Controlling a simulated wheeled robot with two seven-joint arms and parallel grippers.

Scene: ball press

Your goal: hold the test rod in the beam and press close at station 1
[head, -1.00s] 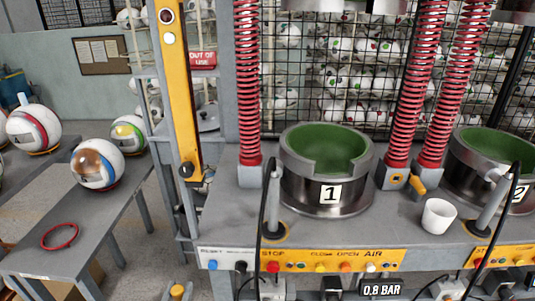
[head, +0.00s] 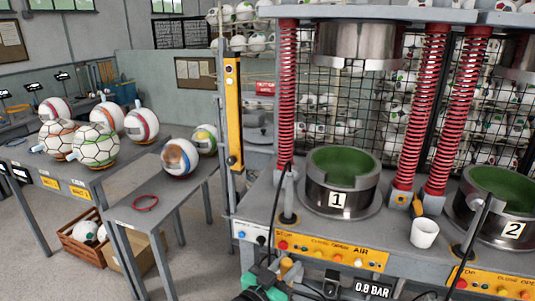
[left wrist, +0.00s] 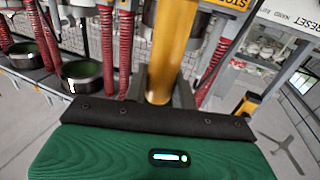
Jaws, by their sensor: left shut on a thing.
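The yellow test rod shows its rounded end (head: 287,263) at the bottom of the head view, in front of the station 1 panel. It is large in the left wrist view (left wrist: 172,50). My left gripper (head: 275,283) is shut on it; its dark fingers (left wrist: 160,92) flank the rod. The station 1 mould (head: 345,200) is green inside, with its upper die (head: 355,45) raised above. The station 1 button panel (head: 345,257) carries red, yellow and orange buttons. A yellow post (head: 233,110) stands left of the press. My right gripper is not in view.
A white cup (head: 424,233) stands on the press table between the stations. Station 2's mould (head: 497,205) is at the right. A side table (head: 160,215) with balls and a red ring (head: 145,203) is at the left. Black hoses hang before the panel.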

